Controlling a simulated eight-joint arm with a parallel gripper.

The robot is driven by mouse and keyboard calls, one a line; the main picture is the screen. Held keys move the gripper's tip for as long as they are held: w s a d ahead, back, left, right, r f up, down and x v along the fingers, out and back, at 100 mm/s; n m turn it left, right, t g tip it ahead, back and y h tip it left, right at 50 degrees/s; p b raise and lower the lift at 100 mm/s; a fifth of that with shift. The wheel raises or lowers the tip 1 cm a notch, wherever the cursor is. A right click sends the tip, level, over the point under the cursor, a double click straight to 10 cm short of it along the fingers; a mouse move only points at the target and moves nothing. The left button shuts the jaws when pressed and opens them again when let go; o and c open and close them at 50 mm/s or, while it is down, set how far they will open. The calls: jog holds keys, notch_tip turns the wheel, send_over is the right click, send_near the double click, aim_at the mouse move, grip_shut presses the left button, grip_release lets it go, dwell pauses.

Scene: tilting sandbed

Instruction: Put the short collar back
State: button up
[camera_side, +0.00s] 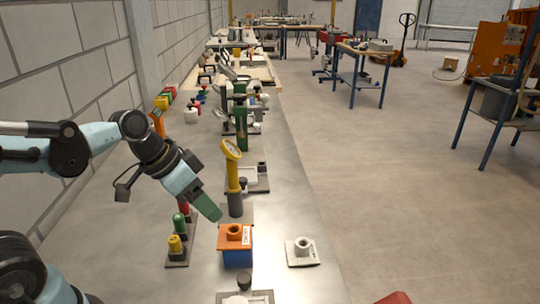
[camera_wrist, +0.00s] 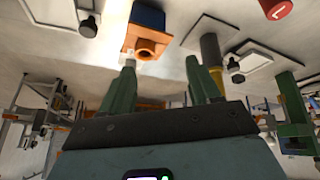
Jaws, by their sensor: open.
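Two collar-like pieces show in the side view, and I cannot tell which one is the short collar. An orange square piece with a raised round ring (camera_side: 234,236) sits on top of a blue block (camera_side: 238,258), with a white label on its front. A whitish square piece with a round ring (camera_side: 302,250) lies flat on the bench to its right. My gripper (camera_side: 208,208) is above the bench, left of and behind the orange piece, apart from it. In the wrist view its green fingers (camera_wrist: 162,78) are spread with nothing between them. The orange piece (camera_wrist: 147,48) lies beyond them.
A yellow-topped dark cylinder (camera_side: 235,204) stands just behind the blue block. Upright green and yellow pieces (camera_side: 177,244) stand at the left. A plate with a black knob (camera_side: 244,281) is in front. The bench's right edge is close to the whitish piece.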

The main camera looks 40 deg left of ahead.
jog(key=shift+s+a+r+n+t+y, duration=0.25)
jog(key=shift+a+n+t+y, duration=0.2)
jog(key=shift+a+n+y, duration=0.15)
jog(key=shift+s+a+r+n+t+y, duration=0.2)
jog(key=shift+a+r+n+t+y, duration=0.05)
jog(key=shift+a+n+t+y, duration=0.3)
jog(key=o, duration=0.7)
jog(key=shift+a+r+n, duration=0.1)
jog(key=shift+r+n, duration=0.05)
jog(key=shift+n, duration=0.1)
notch_tip(320, 180, up, 4)
jog(key=n+g, duration=0.7)
jog(key=n, duration=0.1)
send_over(234, 226)
jog(key=shift+n, duration=0.3)
jog(key=shift+s+d+f, duration=0.15)
jog(key=shift+f, duration=1.8)
jog(key=shift+s+d+f, duration=0.1)
jog(key=shift+f, duration=1.8)
jog(key=shift+s+d+f, duration=0.15)
jog(key=shift+f, duration=1.8)
